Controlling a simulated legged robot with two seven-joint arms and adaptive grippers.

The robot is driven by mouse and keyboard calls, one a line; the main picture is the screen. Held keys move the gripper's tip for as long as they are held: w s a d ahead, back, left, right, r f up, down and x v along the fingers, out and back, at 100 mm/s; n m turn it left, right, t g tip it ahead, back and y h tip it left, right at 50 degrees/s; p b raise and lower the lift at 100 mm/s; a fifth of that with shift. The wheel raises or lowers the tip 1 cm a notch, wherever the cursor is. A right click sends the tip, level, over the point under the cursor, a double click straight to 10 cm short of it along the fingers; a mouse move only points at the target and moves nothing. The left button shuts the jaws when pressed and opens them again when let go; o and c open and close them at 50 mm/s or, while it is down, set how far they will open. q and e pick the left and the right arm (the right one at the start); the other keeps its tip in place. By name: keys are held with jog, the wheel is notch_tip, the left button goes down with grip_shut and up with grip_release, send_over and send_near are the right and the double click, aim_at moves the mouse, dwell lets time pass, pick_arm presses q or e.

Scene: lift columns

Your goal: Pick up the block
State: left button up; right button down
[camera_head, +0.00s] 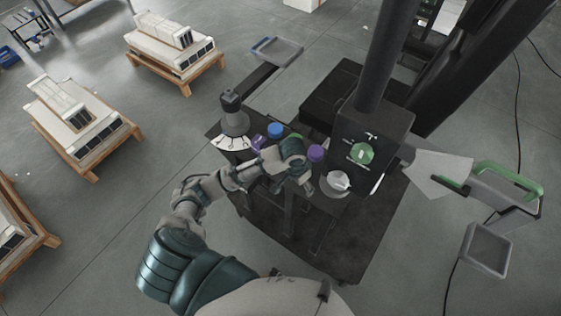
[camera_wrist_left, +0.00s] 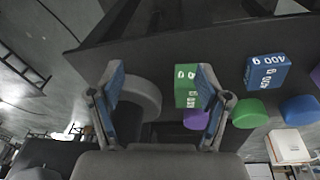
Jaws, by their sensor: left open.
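In the left wrist view a green block (camera_wrist_left: 187,84) with white lettering shows between my two fingers, its right part hidden behind the right-hand finger. A blue block (camera_wrist_left: 267,72) with white lettering stands further right, outside the fingers. The frames do not show which one is the task's block. My left gripper (camera_wrist_left: 163,100) is open, with nothing clasped between its fingers. In the head view my left gripper (camera_head: 306,180) is over the dark workstation, beside a pale round dial. My arm covers part of the area there. My right gripper is not seen.
In the wrist view a purple disc (camera_wrist_left: 196,119), a green disc (camera_wrist_left: 249,113) and a blue disc (camera_wrist_left: 301,109) lie close to the blocks. In the head view a dark column (camera_head: 376,60) rises behind the workstation. Loaded pallets (camera_head: 172,48) stand left; the floor between is clear.

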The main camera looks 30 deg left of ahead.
pick_arm(q)
jog(key=w+a+r+n+g+y, duration=0.15)
jog(key=w+a+r+n, duration=0.35)
jog(key=a+r, duration=0.8)
jog(key=shift+m, duration=0.4)
jog(key=f, duration=0.7)
jog(key=w+d+f, duration=0.1)
jog(key=f, duration=0.3)
jog(key=shift+f, duration=0.1)
jog(key=f, duration=0.4)
jog(key=w+f, duration=0.1)
jog(key=f, duration=0.1)
jog(key=shift+a, duration=0.2)
jog(key=shift+r, duration=0.1)
jog(key=shift+c, duration=0.2)
grip_shut()
jog(key=shift+r, duration=0.1)
